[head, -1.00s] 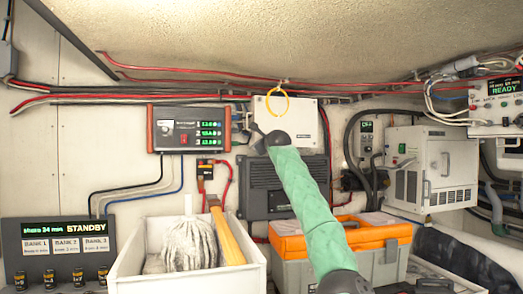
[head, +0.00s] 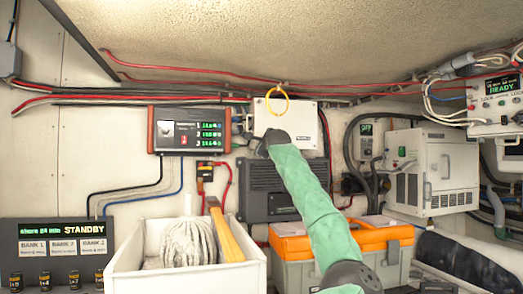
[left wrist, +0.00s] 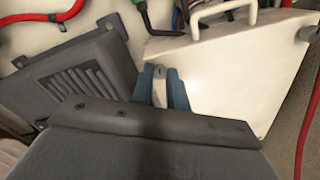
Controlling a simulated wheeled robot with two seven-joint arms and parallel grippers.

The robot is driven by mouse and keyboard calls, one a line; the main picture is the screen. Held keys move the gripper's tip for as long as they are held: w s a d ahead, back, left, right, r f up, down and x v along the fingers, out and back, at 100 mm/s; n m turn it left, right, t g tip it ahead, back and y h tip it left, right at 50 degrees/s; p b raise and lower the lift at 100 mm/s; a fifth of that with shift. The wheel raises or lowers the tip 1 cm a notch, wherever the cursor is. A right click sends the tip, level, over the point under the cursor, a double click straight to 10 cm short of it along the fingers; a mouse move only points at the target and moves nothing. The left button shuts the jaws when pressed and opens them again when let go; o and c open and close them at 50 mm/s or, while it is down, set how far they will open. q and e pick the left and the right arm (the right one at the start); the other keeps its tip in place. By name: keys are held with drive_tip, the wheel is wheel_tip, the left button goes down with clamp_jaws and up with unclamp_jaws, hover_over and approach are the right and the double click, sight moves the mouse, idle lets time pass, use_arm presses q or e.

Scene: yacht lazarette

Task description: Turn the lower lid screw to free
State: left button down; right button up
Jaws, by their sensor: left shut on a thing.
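The white lidded box (head: 300,124) is mounted on the back wall, and it fills the right of the left wrist view (left wrist: 235,70). My left arm, in a green sleeve, reaches up to the box's lower left part. My left gripper (head: 262,150) is mostly hidden behind its own wrist in the head view. In the left wrist view its blue fingers (left wrist: 165,88) are close together at the box's edge, shut on the lower lid screw, which they largely hide. A grey knob (left wrist: 306,34) sits at the box's far corner. My right gripper is not in view.
A yellow ring (head: 266,103) hangs in front of the box. A grey finned unit (head: 262,185) is right below it. A red-ended display unit (head: 188,130) is to the left. A white bin (head: 130,252) and an orange-lidded toolbox (head: 372,238) stand below.

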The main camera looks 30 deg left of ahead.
use_arm(q)
drive_tip(key=shift+f+n+b, duration=0.1)
drive_tip(key=shift+n+b, duration=0.45)
drive_tip(key=shift+n, duration=1.05)
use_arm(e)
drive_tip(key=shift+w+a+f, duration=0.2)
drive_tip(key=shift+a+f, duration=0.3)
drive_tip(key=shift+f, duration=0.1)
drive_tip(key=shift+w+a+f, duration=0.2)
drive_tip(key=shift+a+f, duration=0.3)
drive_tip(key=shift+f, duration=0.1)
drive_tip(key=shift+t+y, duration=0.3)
use_arm(q)
drive_tip(key=c, duration=1.4)
unclamp_jaws()
drive_tip(key=shift+a, duration=0.1)
drive_tip(key=shift+o, duration=0.2)
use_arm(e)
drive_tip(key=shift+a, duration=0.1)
